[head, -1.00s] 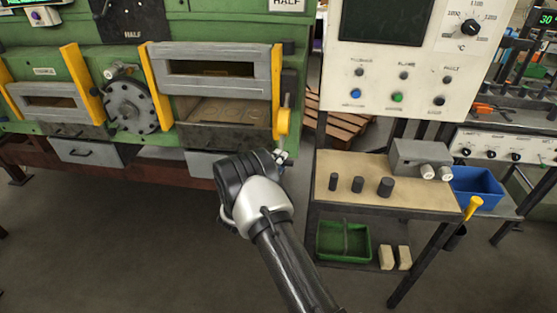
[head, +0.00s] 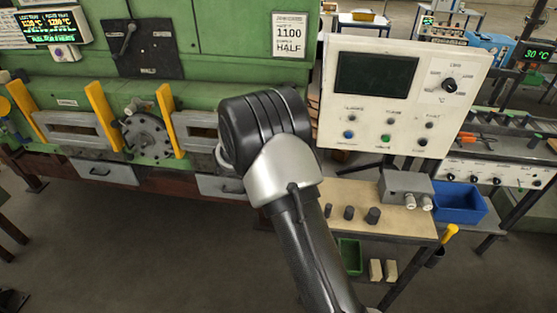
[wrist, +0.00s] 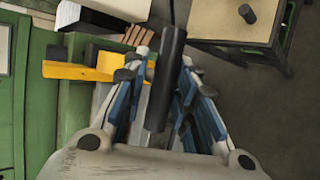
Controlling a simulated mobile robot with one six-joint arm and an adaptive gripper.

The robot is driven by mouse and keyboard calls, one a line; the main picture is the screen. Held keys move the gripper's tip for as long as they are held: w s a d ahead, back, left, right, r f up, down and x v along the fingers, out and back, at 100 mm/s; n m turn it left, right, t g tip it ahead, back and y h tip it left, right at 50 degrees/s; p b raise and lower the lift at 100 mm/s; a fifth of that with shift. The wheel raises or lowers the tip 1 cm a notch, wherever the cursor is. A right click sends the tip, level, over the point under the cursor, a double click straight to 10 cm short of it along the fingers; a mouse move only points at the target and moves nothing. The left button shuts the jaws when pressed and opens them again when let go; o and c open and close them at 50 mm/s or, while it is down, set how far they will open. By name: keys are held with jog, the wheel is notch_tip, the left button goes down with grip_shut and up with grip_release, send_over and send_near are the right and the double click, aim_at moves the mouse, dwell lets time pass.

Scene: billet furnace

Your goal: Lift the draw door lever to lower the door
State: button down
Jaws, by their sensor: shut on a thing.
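The draw door lever (wrist: 165,85) shows in the wrist view as a dark rod with a thick grip, between my gripper's fingers. My gripper (wrist: 165,68) is shut on it, with blue-sided fingers on either side. A yellow part (wrist: 78,71) lies left of the fingers. In the head view my arm hides the gripper, the lever and the right side of the draw door. The grey slotted draw door (head: 197,127) shows left of my wrist, beside a yellow guide (head: 166,118). It appears low, close to the level of the other grey door (head: 70,130).
A white control panel (head: 398,92) stands right of my arm. Below it a bench (head: 402,223) holds several dark cylinders and a grey box (head: 406,187). A blue bin (head: 460,203) sits to the right. Open floor lies in front of the furnace.

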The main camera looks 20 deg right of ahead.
jog(key=shift+g+y, duration=0.3)
jog(key=w+r+p, duration=0.1)
jog(key=r, duration=0.1)
jog(key=w+d+r+p, duration=0.1)
jog(key=r, duration=0.2)
jog(key=d+r+p, duration=0.1)
jog(key=r+p, duration=0.1)
jog(key=r, duration=0.1)
jog(key=shift+w, duration=0.4)
jog(key=shift+w+d+r, duration=0.25)
jog(key=shift+w+r, duration=0.1)
jog(key=shift+r, duration=0.3)
jog(key=shift+r, duration=0.15)
jog(key=c, duration=1.8)
grip_release()
jog(key=shift+w, duration=0.1)
jog(key=o, duration=0.4)
jog(key=shift+w+d, duration=0.1)
jog(key=shift+d, duration=0.1)
jog(key=shift+c, duration=0.2)
jog(key=shift+a, duration=0.2)
jog(key=v, duration=1.1)
jog(key=shift+s+a+r, duration=0.15)
jog(key=shift+s+a, duration=0.1)
jog(key=shift+a, duration=0.05)
